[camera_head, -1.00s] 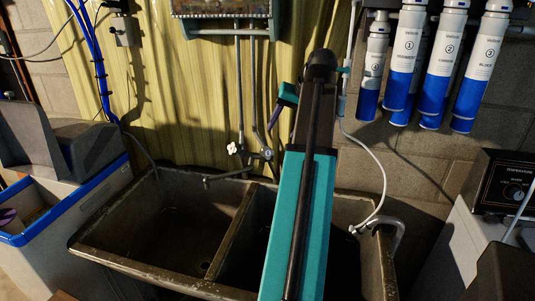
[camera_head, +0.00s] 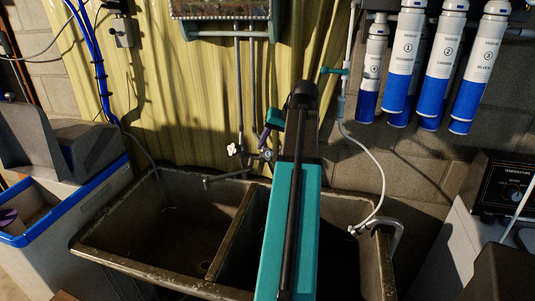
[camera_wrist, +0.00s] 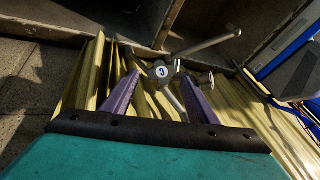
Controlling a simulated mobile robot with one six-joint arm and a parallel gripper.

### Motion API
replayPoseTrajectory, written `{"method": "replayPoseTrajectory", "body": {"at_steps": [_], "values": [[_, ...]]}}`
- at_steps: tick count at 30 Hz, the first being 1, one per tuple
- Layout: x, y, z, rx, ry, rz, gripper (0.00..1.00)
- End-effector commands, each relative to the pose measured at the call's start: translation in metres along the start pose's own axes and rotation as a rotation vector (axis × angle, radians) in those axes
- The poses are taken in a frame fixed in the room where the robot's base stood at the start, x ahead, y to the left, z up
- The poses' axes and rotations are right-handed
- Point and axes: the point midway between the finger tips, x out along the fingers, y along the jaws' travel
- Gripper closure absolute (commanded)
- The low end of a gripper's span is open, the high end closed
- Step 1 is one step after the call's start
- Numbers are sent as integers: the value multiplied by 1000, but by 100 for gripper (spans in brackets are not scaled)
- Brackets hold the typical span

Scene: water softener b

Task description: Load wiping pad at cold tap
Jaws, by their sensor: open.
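The cold tap handle, with a round blue "C" cap, shows in the wrist view (camera_wrist: 161,72) between and just beyond my gripper's two purple fingers. My gripper (camera_wrist: 159,76) is open, one finger on either side of the handle; contact cannot be made out. In the head view, the cold tap (camera_head: 267,155) sits on the faucet above the sink, just left of my arm. A purple finger of my gripper (camera_head: 264,139) is close above it; the other finger is not clear there. No separate wiping pad can be made out.
The faucet spout (camera_head: 228,176) reaches over a grey two-basin sink (camera_head: 112,268). A pale second handle (camera_head: 232,150) is left of the cold tap. Pipes (camera_head: 240,90) rise behind. Blue-white filters (camera_head: 440,75) and a teal valve (camera_head: 335,71) are at right.

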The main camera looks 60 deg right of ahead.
Motion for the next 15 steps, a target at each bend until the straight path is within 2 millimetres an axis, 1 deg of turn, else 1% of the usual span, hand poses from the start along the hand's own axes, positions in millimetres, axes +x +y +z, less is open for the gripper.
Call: {"method": "replayPoseTrajectory", "body": {"at_steps": [1, 6, 12, 15], "values": [[6, 0, 0, 0, -2, 0, 47], [24, 0, 0, 1, -1, 0, 47], [38, 0, 0, 0, 0, 0, 47], [41, 1, 0, 1, 0, 0, 47]]}}
